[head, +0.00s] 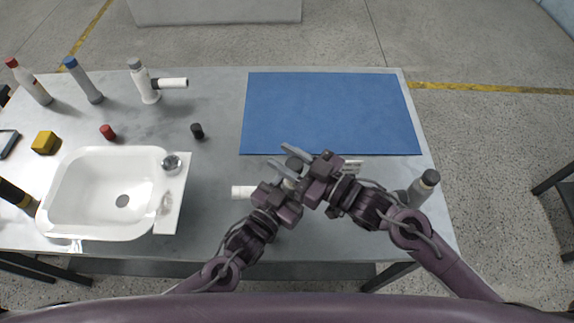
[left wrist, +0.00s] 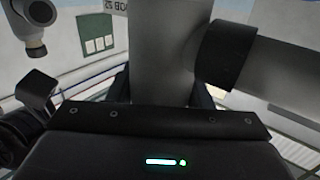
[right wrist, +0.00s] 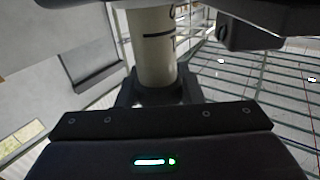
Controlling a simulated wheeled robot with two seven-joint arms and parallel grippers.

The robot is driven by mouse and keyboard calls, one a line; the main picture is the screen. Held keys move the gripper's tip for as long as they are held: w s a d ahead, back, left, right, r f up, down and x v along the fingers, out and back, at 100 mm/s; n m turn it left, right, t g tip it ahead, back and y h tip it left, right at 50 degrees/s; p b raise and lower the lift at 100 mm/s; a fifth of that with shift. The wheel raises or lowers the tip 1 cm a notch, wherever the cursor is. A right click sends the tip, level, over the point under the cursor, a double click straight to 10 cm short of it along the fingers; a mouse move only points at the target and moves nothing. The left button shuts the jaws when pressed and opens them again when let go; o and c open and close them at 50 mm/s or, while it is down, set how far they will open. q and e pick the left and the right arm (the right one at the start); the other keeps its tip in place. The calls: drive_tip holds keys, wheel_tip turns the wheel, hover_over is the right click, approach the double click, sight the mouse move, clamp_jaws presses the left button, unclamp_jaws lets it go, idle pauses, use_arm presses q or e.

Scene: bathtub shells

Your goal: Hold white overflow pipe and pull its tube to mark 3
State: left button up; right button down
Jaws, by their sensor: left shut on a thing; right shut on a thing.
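The white overflow pipe is held upright between my two grippers, mostly hidden by them in the head view; its white side branch (head: 243,192) sticks out to the left. My left gripper (head: 286,186) is shut on its body, which shows grey in the left wrist view (left wrist: 160,50), with a black collar (left wrist: 226,54) on the branch. My right gripper (head: 288,158) is shut on the cream tube (right wrist: 153,45). A black line crosses the tube above the fingers in the right wrist view, with cut-off characters beside it that I cannot read.
A white sink (head: 100,190) with a tap lies at left. Another pipe with a side branch (head: 150,88) and two bottles stand at the back left. A blue mat (head: 330,110) is clear.

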wheel_tip(320, 180, up, 3)
drive_tip(key=shift+f, duration=0.2)
drive_tip(key=c, duration=1.3)
unclamp_jaws()
drive_tip(key=shift+o, duration=0.2)
drive_tip(key=shift+d+f, duration=0.1)
drive_tip(key=v, duration=1.2)
